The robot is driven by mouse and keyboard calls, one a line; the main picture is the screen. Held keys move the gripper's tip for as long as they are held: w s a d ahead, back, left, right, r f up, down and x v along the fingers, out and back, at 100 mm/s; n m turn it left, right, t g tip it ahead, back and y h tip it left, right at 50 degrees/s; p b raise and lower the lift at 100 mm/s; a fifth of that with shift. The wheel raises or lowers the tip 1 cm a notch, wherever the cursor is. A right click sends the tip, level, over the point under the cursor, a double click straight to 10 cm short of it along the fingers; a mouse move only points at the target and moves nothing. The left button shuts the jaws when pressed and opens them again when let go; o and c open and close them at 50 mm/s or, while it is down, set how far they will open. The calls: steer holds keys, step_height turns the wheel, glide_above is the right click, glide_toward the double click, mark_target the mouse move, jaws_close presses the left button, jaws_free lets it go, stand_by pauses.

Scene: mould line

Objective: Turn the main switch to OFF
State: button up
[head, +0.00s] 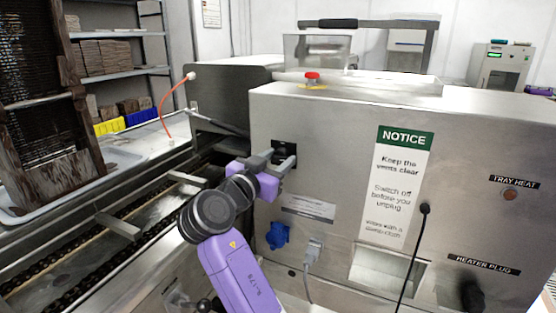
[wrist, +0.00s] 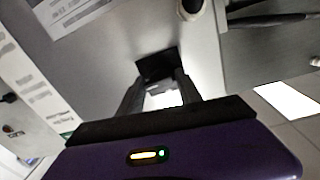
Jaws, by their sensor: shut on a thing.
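The main switch (head: 285,147) is a black square plate on the steel panel of the machine, at the upper left of its front. In the wrist view the black plate (wrist: 157,65) lies straight ahead between the fingertips. My gripper (head: 283,164) is at the switch, its grey fingers reaching to the plate; it also shows in the wrist view (wrist: 163,88). The fingers are shut on the switch's handle, which they mostly hide. I cannot read the switch's position or any ON or OFF marking.
Below the switch are a blue socket (head: 278,236) and a grey plug (head: 313,246) with its cable. A black cable (head: 412,260) hangs across the panel beside the NOTICE sign (head: 402,180). A red button (head: 312,77) sits on top. A chain conveyor (head: 85,255) runs at left.

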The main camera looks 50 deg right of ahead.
steer(key=n, duration=0.1)
steer(key=n+p, duration=0.1)
steer(key=n, duration=0.3)
steer(key=shift+w+a+r+t, duration=0.2)
steer(key=shift+w+a+t, duration=0.1)
steer(key=shift+w+a, duration=0.05)
steer(key=n+p, duration=0.2)
steer(key=n, duration=0.3)
steer(key=shift+f+p, duration=0.1)
steer(key=shift+p, duration=0.2)
steer(key=n+p, duration=0.1)
steer(key=n, duration=0.1)
steer(key=n+p, duration=0.2)
steer(key=n, duration=0.1)
steer(key=shift+f+n+t+p, duration=0.25)
steer(key=shift+n+t+p, duration=0.05)
steer(key=shift+t+p, duration=0.1)
steer(key=shift+s+f+n+p, duration=0.1)
steer(key=shift+f+n+p, duration=0.15)
steer(key=shift+n+p, duration=0.95)
steer(key=shift+f+n, duration=0.1)
steer(key=shift+n, duration=0.2)
steer(key=o, duration=1.2)
steer(key=shift+d+r, duration=0.15)
steer(key=shift+r, duration=0.15)
